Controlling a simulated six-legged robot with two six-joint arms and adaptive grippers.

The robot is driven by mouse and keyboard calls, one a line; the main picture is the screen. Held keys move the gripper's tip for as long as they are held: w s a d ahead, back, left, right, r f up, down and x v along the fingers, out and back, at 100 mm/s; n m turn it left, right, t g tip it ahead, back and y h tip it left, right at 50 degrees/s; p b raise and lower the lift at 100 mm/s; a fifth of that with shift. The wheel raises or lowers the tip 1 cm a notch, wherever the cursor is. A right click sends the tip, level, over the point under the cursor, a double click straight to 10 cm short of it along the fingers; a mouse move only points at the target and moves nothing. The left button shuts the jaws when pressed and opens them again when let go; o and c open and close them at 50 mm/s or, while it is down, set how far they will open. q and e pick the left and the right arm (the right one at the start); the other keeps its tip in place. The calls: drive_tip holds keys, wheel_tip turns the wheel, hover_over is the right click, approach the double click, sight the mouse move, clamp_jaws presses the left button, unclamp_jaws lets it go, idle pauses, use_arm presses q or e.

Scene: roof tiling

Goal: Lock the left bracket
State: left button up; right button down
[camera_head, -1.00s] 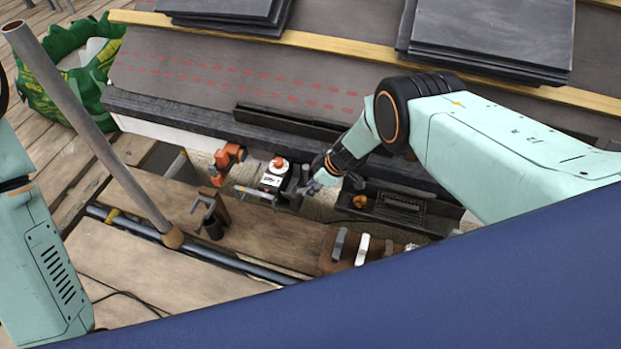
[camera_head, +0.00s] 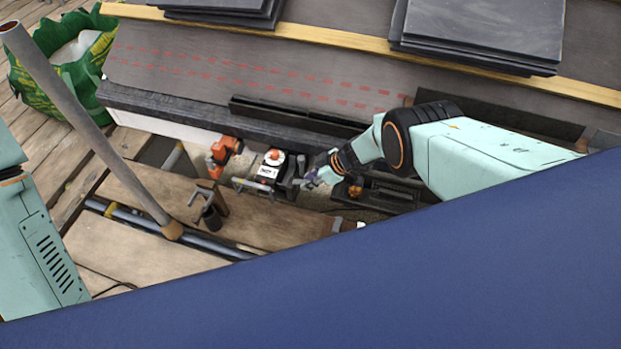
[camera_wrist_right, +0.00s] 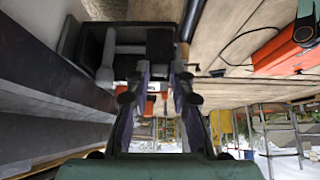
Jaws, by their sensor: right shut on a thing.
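A black bracket-like frame (camera_wrist_right: 88,45) with a grey lever fills the upper left of the right wrist view. My right gripper (camera_wrist_right: 160,75) reaches up to its right part and is shut on a dark piece (camera_wrist_right: 160,42) there. In the head view my right gripper (camera_head: 312,180) is small, just right of a white block with an orange knob (camera_head: 268,165). I cannot tell in the head view which part it holds, or whether the bracket is locked. My left gripper is out of view; only part of that arm shows at the left edge.
An orange-and-black tool (camera_head: 222,153) lies left of the block. A black tray (camera_head: 385,195) lies right of the gripper. A grey pole (camera_head: 90,125) slants over the plank walkway. Slate stacks (camera_head: 480,35) lie on the roof. A green bag (camera_head: 65,60) stands far left.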

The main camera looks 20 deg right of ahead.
drive_tip(key=c, duration=1.2)
unclamp_jaws()
drive_tip(key=shift+o, duration=0.2)
drive_tip(key=v, duration=1.2)
